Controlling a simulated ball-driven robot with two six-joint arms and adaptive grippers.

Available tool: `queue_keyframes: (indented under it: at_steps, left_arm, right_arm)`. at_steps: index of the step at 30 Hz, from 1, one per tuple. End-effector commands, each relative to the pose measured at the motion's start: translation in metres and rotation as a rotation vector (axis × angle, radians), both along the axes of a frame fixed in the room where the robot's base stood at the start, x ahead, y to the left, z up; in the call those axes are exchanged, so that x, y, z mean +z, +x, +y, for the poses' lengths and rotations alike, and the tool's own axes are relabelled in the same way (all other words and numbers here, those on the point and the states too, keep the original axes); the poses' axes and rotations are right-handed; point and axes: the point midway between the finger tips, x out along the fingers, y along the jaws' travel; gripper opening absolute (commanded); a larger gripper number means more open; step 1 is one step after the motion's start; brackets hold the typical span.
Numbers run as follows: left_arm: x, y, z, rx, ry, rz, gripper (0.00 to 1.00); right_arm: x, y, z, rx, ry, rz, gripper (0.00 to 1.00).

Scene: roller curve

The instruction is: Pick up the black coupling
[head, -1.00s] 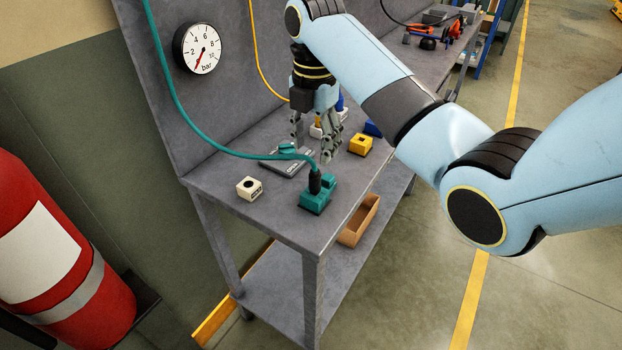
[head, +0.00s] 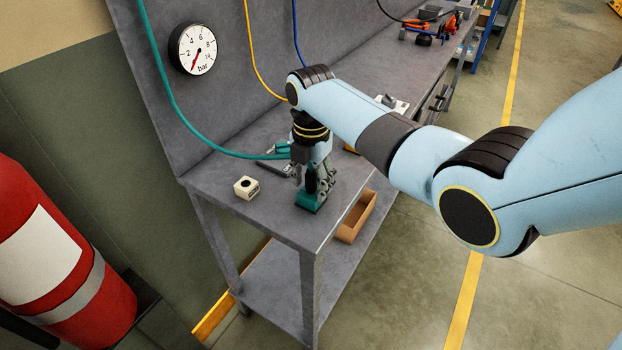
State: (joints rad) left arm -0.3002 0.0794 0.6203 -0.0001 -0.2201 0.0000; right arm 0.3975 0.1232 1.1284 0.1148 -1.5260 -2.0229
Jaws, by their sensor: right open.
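The black coupling (head: 311,180) stands upright in a teal block (head: 309,203) near the front of the grey workbench. My right gripper (head: 314,184) points down directly over it, with its open fingers around or beside the coupling. Whether the fingers touch the coupling I cannot tell. The teal hose (head: 180,112) runs down from the upper left toward the coupling, and its end is hidden behind my gripper. My left gripper is not in view.
A cream block with a dark hole (head: 246,187) stands to the left on the bench (head: 265,219). A pressure gauge (head: 194,49) is on the back panel. A brown open box (head: 356,217) sits below the top. A red extinguisher (head: 60,255) stands at left.

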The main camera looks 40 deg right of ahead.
Motion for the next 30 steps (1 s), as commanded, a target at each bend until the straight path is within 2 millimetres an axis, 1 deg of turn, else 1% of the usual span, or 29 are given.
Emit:
queue_keyframes:
  at_steps: [2, 13, 14, 24, 28, 30]
  left_arm:
    - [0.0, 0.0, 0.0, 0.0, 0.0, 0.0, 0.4]
    - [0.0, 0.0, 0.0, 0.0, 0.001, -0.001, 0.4]
    - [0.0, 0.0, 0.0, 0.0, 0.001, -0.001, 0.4]
    - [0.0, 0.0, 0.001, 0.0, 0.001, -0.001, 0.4]
    - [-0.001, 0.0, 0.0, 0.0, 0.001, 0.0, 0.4]
    - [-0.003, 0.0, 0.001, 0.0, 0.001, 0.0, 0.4]
  right_arm:
    - [0.0, 0.0, 0.0, 0.0, 0.0, 0.0, 0.5]
    - [0.0, 0.0, 0.0, 0.0, 0.0, 0.0, 0.02]
    - [0.0, 0.0, 0.0, -0.001, 0.0, 0.0, 0.0]
    - [0.003, 0.0, 0.0, -0.001, 0.0, 0.0, 0.0]
    - [0.013, 0.001, 0.0, -0.001, -0.001, -0.003, 0.0]
    - [0.022, 0.001, 0.0, 0.0, -0.001, -0.004, 0.0]
